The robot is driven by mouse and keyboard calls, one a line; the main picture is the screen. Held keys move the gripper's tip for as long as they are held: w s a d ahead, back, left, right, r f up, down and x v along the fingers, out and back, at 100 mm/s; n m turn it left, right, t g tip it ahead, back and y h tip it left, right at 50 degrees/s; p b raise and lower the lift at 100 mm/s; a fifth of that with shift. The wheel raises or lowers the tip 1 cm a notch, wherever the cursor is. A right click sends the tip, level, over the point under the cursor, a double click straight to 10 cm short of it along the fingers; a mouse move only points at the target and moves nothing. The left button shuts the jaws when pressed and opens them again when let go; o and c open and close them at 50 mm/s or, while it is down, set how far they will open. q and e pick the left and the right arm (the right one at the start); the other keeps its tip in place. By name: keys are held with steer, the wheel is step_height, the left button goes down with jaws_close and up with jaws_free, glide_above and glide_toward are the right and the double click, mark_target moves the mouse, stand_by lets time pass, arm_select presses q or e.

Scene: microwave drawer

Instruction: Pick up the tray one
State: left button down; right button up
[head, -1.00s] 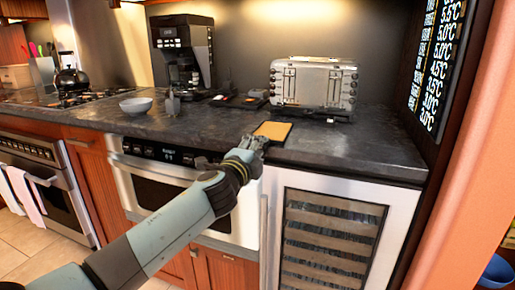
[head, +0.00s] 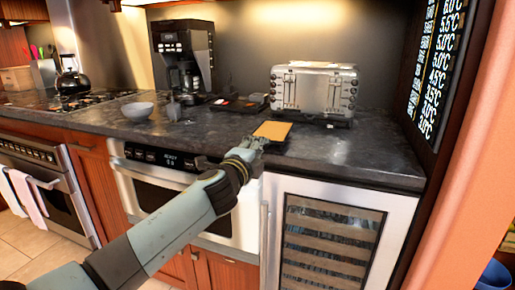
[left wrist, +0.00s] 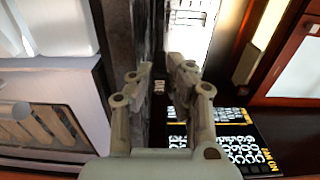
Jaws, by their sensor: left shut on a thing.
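A small dark tray with a flat tan-orange top (head: 272,131) is at the front edge of the counter, below the toaster. My left gripper (head: 252,148) is at the tray's near left edge and shut on it. I cannot tell clearly whether the tray touches the counter. In the left wrist view my two gripper fingers (left wrist: 157,88) stand either side of a thin dark strip, which seems to be the tray edge-on. My right gripper is not in view.
A silver toaster (head: 313,88) stands behind the tray. A second dark tray with small items (head: 240,106), a coffee maker (head: 183,60) and a white bowl (head: 137,110) are further left on the counter (head: 350,150). A glass-door cooler (head: 328,240) is below.

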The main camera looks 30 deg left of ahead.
arm_select(q)
steer(key=s+d+r+p, duration=0.1)
steer(key=s+r+p, duration=0.1)
steer(key=s, duration=0.5)
steer(key=s+d+r+p, duration=0.1)
steer(key=s+d+r, duration=0.1)
steer(key=s, duration=0.4)
steer(key=shift+s+d+r+p, duration=0.15)
steer(key=shift+s+r+p, duration=0.25)
steer(key=shift+r, duration=0.3)
steer(key=shift+f, duration=0.1)
